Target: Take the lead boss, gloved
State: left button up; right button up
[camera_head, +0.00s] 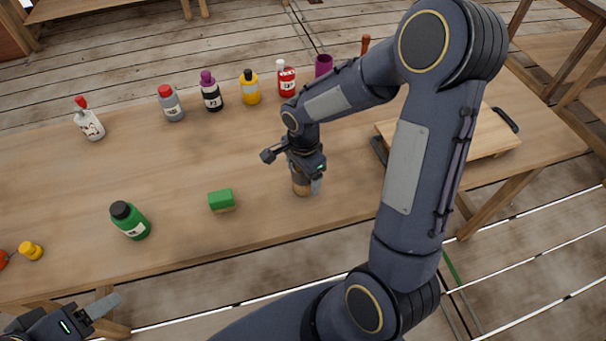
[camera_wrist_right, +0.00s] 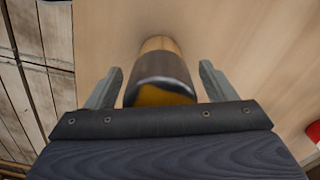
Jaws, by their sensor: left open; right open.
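A round piece with a dark grey metallic band between tan-brown ends (camera_wrist_right: 163,68) stands between the fingers of my right gripper (camera_wrist_right: 160,80) in the right wrist view. I cannot tell for certain that it is the lead boss. In the head view its tan lower part (camera_head: 301,188) shows on the table under my right gripper (camera_head: 306,180), which hides the rest. The right fingers are open on either side of it, with gaps visible. My left gripper (camera_head: 98,308) is open and empty at the lower left, off the table's front edge. I see no glove.
A green block (camera_head: 221,200) and a green bottle (camera_head: 130,221) stand to the left on the wooden table (camera_head: 80,180). Several bottles line the back, including a red one (camera_head: 286,79). A wooden board (camera_head: 470,140) lies at the right, partly behind my right arm.

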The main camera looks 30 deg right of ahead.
jog(key=shift+f, duration=0.8)
jog(key=c, duration=1.1)
jog(key=shift+r, duration=0.15)
